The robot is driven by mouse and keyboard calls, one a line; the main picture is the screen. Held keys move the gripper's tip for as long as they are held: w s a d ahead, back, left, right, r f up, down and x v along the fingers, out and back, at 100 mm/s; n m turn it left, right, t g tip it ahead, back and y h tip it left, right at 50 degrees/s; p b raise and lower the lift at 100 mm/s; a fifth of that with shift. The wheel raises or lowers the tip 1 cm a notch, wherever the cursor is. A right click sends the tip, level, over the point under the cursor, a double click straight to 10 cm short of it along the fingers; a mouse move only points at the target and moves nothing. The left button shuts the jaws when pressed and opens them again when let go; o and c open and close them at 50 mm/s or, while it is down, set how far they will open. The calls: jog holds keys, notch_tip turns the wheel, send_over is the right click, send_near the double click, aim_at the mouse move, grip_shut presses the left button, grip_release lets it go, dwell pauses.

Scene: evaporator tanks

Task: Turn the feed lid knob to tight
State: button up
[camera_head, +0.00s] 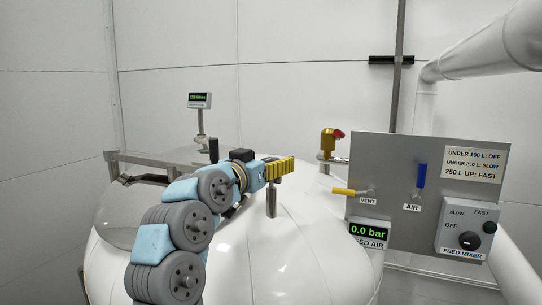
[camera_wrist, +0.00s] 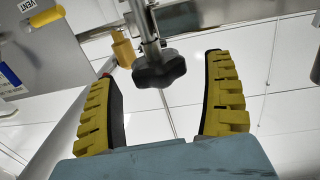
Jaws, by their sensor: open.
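A black lobed knob (camera_wrist: 158,68) on a metal stem shows in the wrist view, between the tips of my open fingers and apart from both. I take it to be the feed lid knob. In the camera_head view my gripper (camera_head: 280,168) reaches over the white tank, its yellow fingers above a short metal post (camera_head: 271,197). The knob is not visible there, hidden by my gripper. My gripper is open and holds nothing. The knob's tight or loose setting cannot be read.
A grey panel (camera_head: 400,180) at right carries a yellow vent handle (camera_head: 344,191), a blue air handle (camera_head: 421,175), a 0.0 bar display (camera_head: 369,231) and a feed mixer switch (camera_head: 468,240). A brass valve (camera_head: 328,141) stands behind. A small 150-or-so litre display (camera_head: 200,100) stands at the back.

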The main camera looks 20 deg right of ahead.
jog(key=shift+w+d, duration=0.45)
jog(key=c, duration=1.2)
